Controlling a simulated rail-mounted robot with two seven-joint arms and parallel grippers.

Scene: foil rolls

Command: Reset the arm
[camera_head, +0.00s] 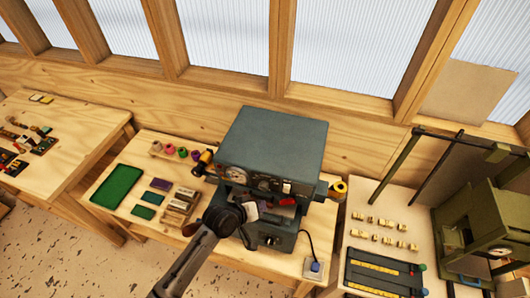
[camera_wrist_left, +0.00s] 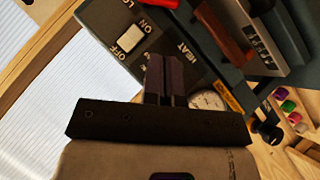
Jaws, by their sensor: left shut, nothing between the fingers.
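My left arm comes up from the bottom of the head view, and its gripper (camera_head: 250,212) is in front of the blue-grey machine (camera_head: 275,145). In the left wrist view the two dark fingers (camera_wrist_left: 166,62) are together and empty. They are near the machine's front panel, which bears a white ON/OFF switch (camera_wrist_left: 131,40), the word HEAT and a round gauge (camera_wrist_left: 207,101). I cannot tell whether the fingers touch the panel. My right gripper is not in view.
A green tray (camera_head: 117,187), several coloured foil rolls (camera_head: 182,153) and small blocks lie left of the machine. A yellow roll (camera_head: 339,188) is at its right side. A green machine (camera_head: 485,235) stands on the right table. A cable runs to a socket (camera_head: 315,268).

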